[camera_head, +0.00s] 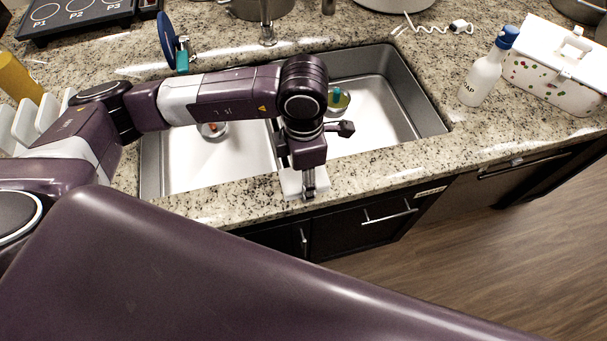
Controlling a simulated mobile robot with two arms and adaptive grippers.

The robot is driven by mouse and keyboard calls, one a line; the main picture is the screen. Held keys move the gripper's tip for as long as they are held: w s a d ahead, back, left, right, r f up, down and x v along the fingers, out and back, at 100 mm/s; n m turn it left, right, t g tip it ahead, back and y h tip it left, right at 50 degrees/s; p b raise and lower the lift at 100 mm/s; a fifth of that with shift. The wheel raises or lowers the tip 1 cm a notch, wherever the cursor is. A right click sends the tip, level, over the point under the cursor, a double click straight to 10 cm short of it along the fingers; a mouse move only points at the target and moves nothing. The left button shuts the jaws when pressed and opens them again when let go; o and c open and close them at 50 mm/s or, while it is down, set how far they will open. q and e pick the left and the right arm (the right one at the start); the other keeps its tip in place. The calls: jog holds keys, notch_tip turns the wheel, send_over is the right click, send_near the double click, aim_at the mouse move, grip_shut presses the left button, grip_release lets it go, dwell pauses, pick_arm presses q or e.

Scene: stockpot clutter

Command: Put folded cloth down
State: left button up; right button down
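A small white item (291,184), which looks like the folded cloth, is at the front rim of the sink, right at my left gripper (307,184). My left arm comes in from the left across the sink, and its gripper points down over the front counter edge. The gripper partly covers the white item. I cannot tell whether the fingers are closed on it or whether it touches the counter. My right gripper is not in view.
The double sink (405,95) holds a cup-like item with a teal part (337,98). A white soap bottle (482,82) and a spotted white box (550,75) stand on the right. A cooktop (75,15) is at back left.

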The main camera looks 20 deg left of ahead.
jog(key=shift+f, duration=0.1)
pick_arm(q)
jog(key=shift+f, duration=0.2)
jog(key=o, duration=0.9)
jog(key=shift+r, duration=0.1)
jog(key=o, duration=0.3)
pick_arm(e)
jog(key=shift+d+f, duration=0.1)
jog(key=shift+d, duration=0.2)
